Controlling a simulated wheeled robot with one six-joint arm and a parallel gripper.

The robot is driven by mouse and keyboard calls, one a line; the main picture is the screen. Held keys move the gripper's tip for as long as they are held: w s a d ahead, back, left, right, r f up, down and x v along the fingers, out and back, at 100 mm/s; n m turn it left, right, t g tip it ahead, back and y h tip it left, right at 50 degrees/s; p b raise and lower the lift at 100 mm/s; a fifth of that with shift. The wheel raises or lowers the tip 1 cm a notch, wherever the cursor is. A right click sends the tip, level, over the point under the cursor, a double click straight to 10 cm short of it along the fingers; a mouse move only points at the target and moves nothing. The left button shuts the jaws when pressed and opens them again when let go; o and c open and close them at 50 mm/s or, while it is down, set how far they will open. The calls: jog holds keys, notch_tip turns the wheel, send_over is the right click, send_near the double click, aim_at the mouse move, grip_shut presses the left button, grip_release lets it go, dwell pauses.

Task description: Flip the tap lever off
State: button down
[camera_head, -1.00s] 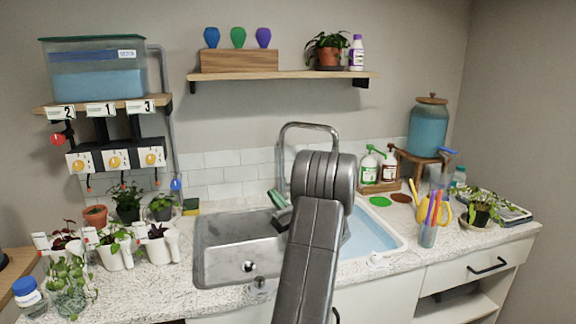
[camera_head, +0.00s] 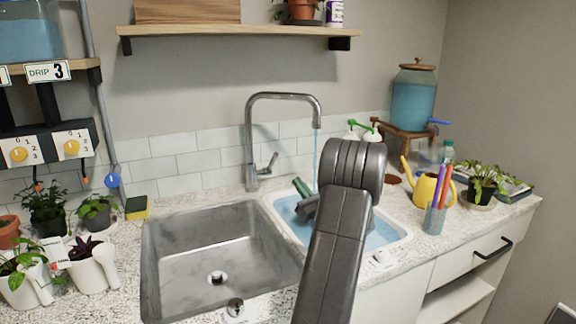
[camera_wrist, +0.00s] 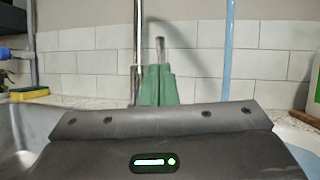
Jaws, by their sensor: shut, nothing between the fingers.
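The grey metal tap (camera_head: 250,140) stands behind the sinks, its arched spout over the right basin. Its short lever (camera_head: 268,163) sticks up and to the right from the low body. A thin blue stream of water (camera_head: 316,155) falls from the spout. My gripper (camera_head: 299,183) is over the right basin, its green fingers shut and empty, tips pointing toward the tap. In the wrist view, the fingers (camera_wrist: 158,84) are together, and the lever (camera_wrist: 160,48) shows just above and beyond their tips. I cannot tell whether they touch.
The left basin (camera_head: 215,255) is empty; the right basin (camera_head: 400,238) holds bluish water. A sponge (camera_head: 137,208) and potted plants stand left. Pump bottles (camera_head: 362,130), a yellow watering can (camera_head: 425,188) and a glass dispenser (camera_head: 413,100) stand right. A tiled wall is behind the tap.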

aim_at(277, 156)
jog(key=p+x, duration=0.1)
jog(key=x, duration=0.9)
jog(key=shift+r, duration=0.1)
dwell(0.3)
